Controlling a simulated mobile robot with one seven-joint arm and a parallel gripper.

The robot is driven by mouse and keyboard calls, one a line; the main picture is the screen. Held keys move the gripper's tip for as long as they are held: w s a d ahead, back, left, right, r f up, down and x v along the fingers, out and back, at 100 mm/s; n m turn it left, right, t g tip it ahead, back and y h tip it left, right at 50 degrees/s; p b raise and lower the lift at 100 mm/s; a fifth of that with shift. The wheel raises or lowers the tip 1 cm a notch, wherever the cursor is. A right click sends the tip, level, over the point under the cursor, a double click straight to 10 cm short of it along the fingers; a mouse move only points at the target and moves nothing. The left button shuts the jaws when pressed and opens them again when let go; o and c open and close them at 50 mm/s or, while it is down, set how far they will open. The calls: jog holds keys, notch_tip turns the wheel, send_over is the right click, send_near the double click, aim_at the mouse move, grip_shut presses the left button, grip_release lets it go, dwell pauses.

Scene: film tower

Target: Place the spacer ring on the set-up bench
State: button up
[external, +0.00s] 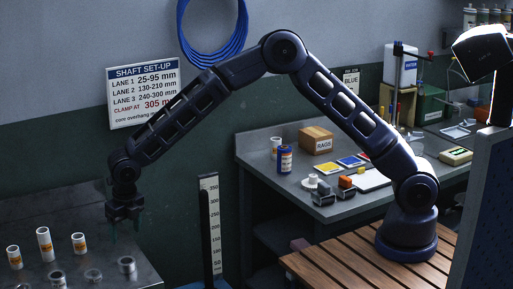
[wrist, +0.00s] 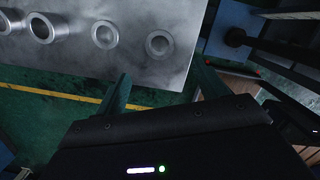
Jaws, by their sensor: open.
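Ring-shaped metal pieces stand on a grey metal bench (external: 112,244) at lower left, under a shaft set-up sign. One is a short grey ring (external: 127,265) near the bench's right side; I cannot tell which piece is the spacer ring. The wrist view shows a flat ring (wrist: 159,43), a second flat ring (wrist: 104,35) and a taller hollow piece (wrist: 42,27) on the bench top (wrist: 190,20). My gripper (external: 124,228) points down over the bench's back right part. Its two green fingers (wrist: 163,84) are apart with nothing between them.
White cylinders with orange labels (external: 45,244) stand on the metal bench. A height scale (external: 210,225) rises right of it. A grey workbench (external: 255,150) at the right bears a rags box (external: 316,140), a blue can (external: 285,158) and small items. Green floor (wrist: 60,110) shows beyond the bench edge.

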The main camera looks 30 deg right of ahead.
jog(key=shift+r, duration=0.35)
jog(key=w+d+r+m+t, duration=0.1)
jog(key=w+d+r+m, duration=0.35)
jog(key=d+r, duration=0.35)
jog(key=w+d+r+m, duration=0.3)
jog(key=w+d+r, duration=0.2)
jog(key=d, duration=0.4)
jog(key=w+d+r+m, duration=0.1)
jog(key=d+r+m, duration=0.45)
jog(key=d, duration=0.55)
jog(key=w+d+r+m, duration=0.1)
jog(key=d+r+m, duration=0.4)
jog(key=d, duration=0.7)
jog(key=s+d+r+m, duration=0.2)
jog(key=s+d+m, duration=0.15)
jog(key=d, duration=0.45)
jog(key=s+d+r+m+t+h, duration=0.1)
jog(key=s+d+r+m, duration=0.2)
jog(key=d, duration=0.4)
jog(key=s+d+r+m, duration=0.1)
jog(key=s+d+m, duration=0.2)
jog(key=d+m, duration=0.35)
jog(key=s+d+f+m+t, duration=0.1)
jog(key=s+d+f+m, duration=0.1)
jog(key=s+d+m, duration=0.7)
jog(key=s+d, duration=0.4)
jog(key=s, duration=0.1)
jog(key=shift+s+d+f, duration=0.15)
jog(key=shift+f, duration=0.2)
